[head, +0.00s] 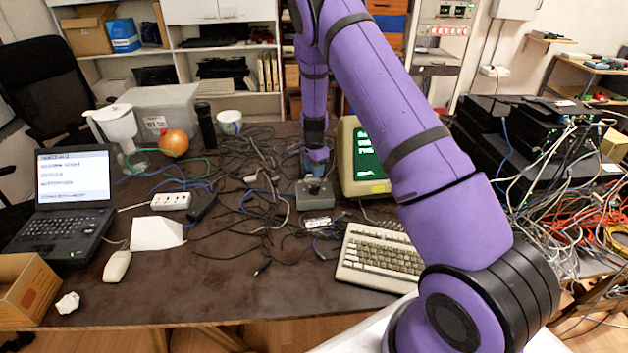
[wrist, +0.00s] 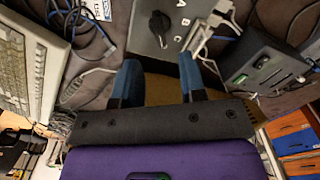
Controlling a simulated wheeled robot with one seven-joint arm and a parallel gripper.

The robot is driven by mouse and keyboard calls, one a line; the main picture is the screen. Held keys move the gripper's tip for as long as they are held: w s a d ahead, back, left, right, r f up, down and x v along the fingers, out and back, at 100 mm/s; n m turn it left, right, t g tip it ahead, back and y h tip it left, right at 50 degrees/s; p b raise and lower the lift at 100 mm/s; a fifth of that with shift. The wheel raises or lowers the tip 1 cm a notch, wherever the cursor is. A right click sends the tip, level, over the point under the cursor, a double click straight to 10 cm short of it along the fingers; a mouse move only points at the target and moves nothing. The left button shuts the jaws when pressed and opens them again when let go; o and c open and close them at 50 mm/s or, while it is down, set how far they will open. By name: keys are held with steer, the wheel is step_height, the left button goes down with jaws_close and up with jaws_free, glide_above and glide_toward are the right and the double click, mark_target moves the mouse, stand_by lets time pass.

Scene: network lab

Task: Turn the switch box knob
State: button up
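The grey switch box (head: 316,199) sits on the dark table, just left of the green-screen monitor. Its black knob (head: 312,184) is on the top face. In the wrist view the box (wrist: 190,40) shows printed letters around the knob (wrist: 160,25). My gripper (head: 315,158) is above and behind the box, pointing down. In the wrist view its two blue fingers (wrist: 158,68) are spread with an empty gap between them. The knob lies beyond the fingertips, not between them. I cannot tell the exact height of the fingertips over the box.
The monitor (head: 362,158) stands close on the right of the box, with a beige keyboard (head: 382,257) in front of it. Tangled black cables (head: 262,215) lie around the box. A laptop (head: 72,190) is at the left. The table's front middle is mostly clear.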

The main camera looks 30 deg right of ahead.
steer(key=shift+r, duration=1.6)
steer(key=s+a+r+n+t, duration=0.15)
steer(key=s+r, duration=0.35)
steer(key=r, duration=0.5)
steer(key=s+a+r+n+y, duration=0.1)
steer(key=s+a+r+n, duration=0.3)
steer(key=r, duration=0.5)
steer(key=s+a+r+n+t, duration=0.15)
steer(key=s+r, duration=0.35)
steer(key=r, duration=0.5)
steer(key=s+a+r+n, duration=0.1)
steer(key=s+r+n, duration=0.2)
steer(key=s, duration=0.6)
steer(key=s+a+r+n+t, duration=0.1)
steer(key=s+r+n, duration=0.2)
steer(key=s, duration=0.7)
steer(key=s+a+r+n+t+h, duration=0.1)
steer(key=s+r+n, duration=0.1)
steer(key=s, duration=0.7)
steer(key=shift+s+r+n, duration=0.2)
steer(key=shift+r+n, duration=0.2)
steer(key=shift+n, duration=0.5)
